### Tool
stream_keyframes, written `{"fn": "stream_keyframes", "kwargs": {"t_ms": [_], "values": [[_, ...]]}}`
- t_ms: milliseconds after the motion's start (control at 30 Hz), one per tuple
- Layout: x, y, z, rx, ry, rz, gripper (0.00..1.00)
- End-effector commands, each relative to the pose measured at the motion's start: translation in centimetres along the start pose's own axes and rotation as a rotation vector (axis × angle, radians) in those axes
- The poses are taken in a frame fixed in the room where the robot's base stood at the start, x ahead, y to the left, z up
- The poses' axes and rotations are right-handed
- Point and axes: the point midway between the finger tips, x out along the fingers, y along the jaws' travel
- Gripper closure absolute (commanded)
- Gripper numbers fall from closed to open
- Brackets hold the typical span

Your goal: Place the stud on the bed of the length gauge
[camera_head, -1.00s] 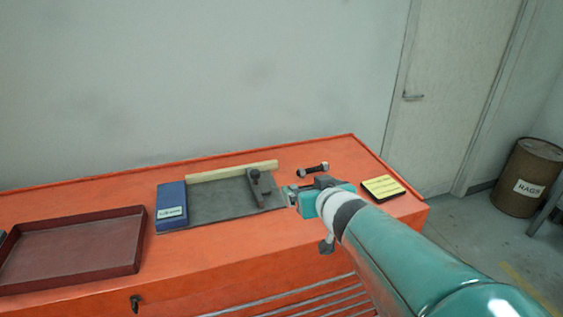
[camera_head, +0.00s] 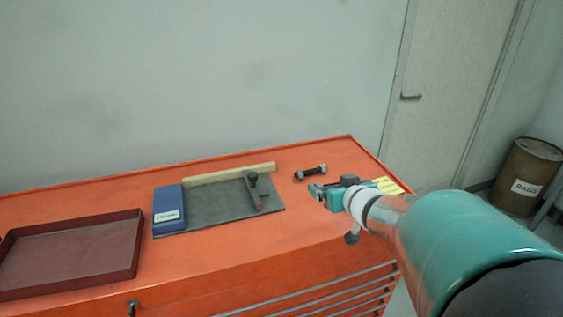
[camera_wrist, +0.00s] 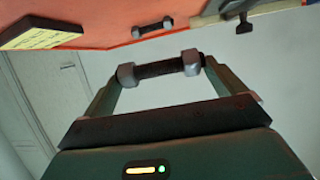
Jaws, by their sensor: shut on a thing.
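My gripper (camera_head: 317,192) is above the right part of the orange bench, to the right of the length gauge. In the wrist view it is shut on a stud (camera_wrist: 158,68), a dark threaded rod with a grey nut at each end, held crosswise between the fingers. The length gauge has a grey bed (camera_head: 212,207), a blue end block (camera_head: 169,212) at left, a pale rule (camera_head: 230,173) behind and a dark slider with a knob (camera_head: 254,188) at right. The bed looks bare between block and slider.
A second stud (camera_head: 311,172) lies on the bench behind my gripper; it also shows in the wrist view (camera_wrist: 152,27). A yellow note pad (camera_head: 388,186) is at right, partly hidden. A dark red tray (camera_head: 137,247) sits at left. A wall is behind.

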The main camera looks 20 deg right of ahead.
Motion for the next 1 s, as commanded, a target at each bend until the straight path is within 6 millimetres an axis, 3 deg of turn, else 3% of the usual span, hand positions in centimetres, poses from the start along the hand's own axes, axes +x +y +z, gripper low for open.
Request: {"fn": "stream_keyframes", "kwargs": {"t_ms": [200, 567, 733, 1000], "values": [[2.7, 2.6, 2.6, 0.005, -0.002, 0.001, 0.38], [4.7, 4.6, 4.8, 0.003, -0.002, 0.0, 0.38], [5.6, 4.5, 6.8, 0.002, 0.0, 0.0, 0.38], [5.7, 4.5, 7.0, -0.001, 0.002, 0.0, 0.38]]}}
